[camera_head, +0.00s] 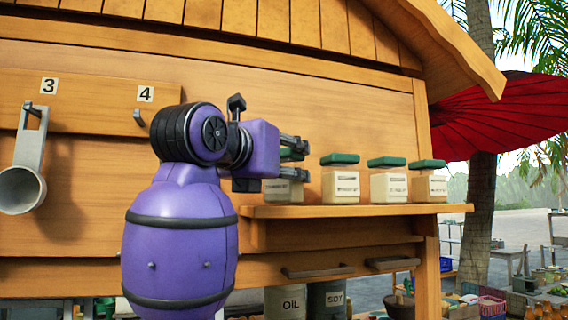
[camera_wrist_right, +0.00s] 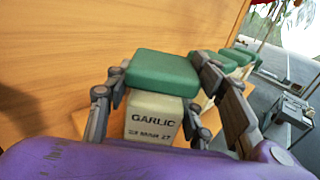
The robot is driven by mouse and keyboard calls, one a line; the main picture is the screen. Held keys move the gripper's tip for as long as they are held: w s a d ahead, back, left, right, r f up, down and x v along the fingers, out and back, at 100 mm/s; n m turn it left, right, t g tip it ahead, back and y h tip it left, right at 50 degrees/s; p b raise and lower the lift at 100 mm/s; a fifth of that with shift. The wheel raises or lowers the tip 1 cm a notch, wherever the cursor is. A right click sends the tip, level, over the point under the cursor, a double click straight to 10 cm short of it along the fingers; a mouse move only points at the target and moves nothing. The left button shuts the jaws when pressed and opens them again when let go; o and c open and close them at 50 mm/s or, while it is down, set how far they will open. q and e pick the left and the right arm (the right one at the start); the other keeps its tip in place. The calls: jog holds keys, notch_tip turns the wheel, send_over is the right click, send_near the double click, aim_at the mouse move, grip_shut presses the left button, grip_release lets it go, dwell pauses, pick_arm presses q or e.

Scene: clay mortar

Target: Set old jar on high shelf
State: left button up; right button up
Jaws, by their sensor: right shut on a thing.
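My right gripper (camera_head: 294,160) is at the left part of the shelf (camera_head: 350,211), its fingers closed around a pale jar with a green lid (camera_head: 283,190). In the right wrist view this jar (camera_wrist_right: 152,120) sits between the two fingers; its label reads GARLIC, with a date below that looks like 23 MAR 27. The jar looks upright. Its base is at shelf level; I cannot tell if it touches. The gripper covers part of it in the head view. My left gripper is not in view.
Three similar green-lidded jars (camera_head: 340,182), (camera_head: 388,183), (camera_head: 430,186) stand in a row on the shelf to the right. The wooden wall is close behind. A ladle (camera_head: 24,170) hangs at left under number 3. Containers marked OIL (camera_head: 288,303) and SOY (camera_head: 328,300) are below.

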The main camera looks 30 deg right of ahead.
jog(key=shift+f, duration=0.1)
jog(key=o, duration=1.4)
jog(key=shift+f, duration=0.1)
jog(key=shift+c, duration=0.2)
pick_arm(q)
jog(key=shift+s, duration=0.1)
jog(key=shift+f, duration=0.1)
pick_arm(e)
jog(key=shift+a+r, duration=0.15)
jog(key=shift+r, duration=0.1)
pick_arm(q)
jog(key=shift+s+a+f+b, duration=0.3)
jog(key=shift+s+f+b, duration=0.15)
jog(key=shift+b, duration=0.2)
pick_arm(e)
jog(key=v, duration=1.1)
jog(key=shift+s+a, duration=0.2)
jog(key=shift+a, duration=0.15)
